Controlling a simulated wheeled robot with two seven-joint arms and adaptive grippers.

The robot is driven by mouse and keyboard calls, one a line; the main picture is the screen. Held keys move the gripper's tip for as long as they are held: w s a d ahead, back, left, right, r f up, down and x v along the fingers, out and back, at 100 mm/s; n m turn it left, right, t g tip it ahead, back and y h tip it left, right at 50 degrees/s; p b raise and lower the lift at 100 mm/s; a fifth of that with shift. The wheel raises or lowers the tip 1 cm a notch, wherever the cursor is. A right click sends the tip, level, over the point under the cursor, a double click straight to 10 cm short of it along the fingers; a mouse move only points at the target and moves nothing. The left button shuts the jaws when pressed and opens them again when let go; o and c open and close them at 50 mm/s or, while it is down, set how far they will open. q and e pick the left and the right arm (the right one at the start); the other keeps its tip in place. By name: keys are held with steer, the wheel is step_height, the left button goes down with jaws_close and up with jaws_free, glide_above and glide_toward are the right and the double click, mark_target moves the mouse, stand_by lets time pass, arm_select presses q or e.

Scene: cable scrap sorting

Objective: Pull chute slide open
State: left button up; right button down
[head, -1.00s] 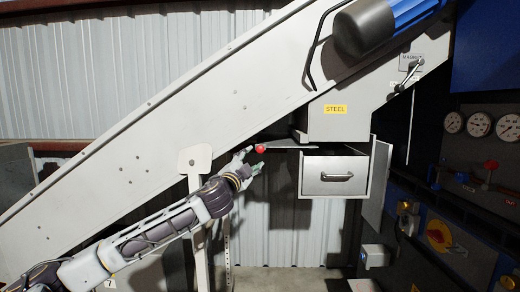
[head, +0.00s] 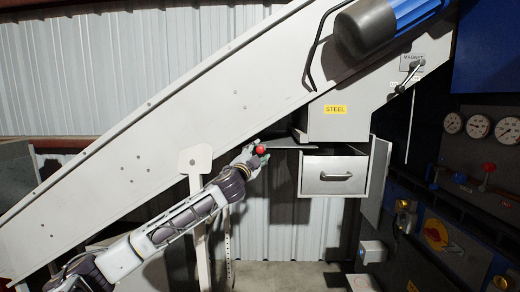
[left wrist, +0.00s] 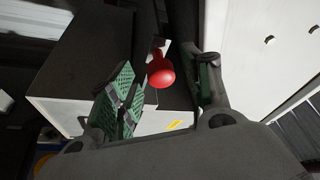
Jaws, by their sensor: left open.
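The chute slide (head: 292,146) is a thin flat plate under the grey box labelled STEEL, and it carries a red ball knob (head: 260,150) at its left end. My left gripper (head: 255,156) is at the knob, coming from the lower left. In the left wrist view the red knob (left wrist: 160,74) sits between the two green-padded fingers of my left gripper (left wrist: 165,95), which are open and apart. I cannot tell whether either finger touches the knob. My right gripper is not in view.
A grey drawer (head: 334,176) with a bar handle hangs below the STEEL chute box (head: 338,118). The sloping conveyor side (head: 150,125) runs above my arm, and a support post (head: 196,165) stands close to it. A panel with gauges (head: 478,126) is at right.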

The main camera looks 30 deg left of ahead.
arm_select(q)
steer(key=shift+p+x, duration=0.4)
steer(key=shift+x, duration=0.95)
jaws_close()
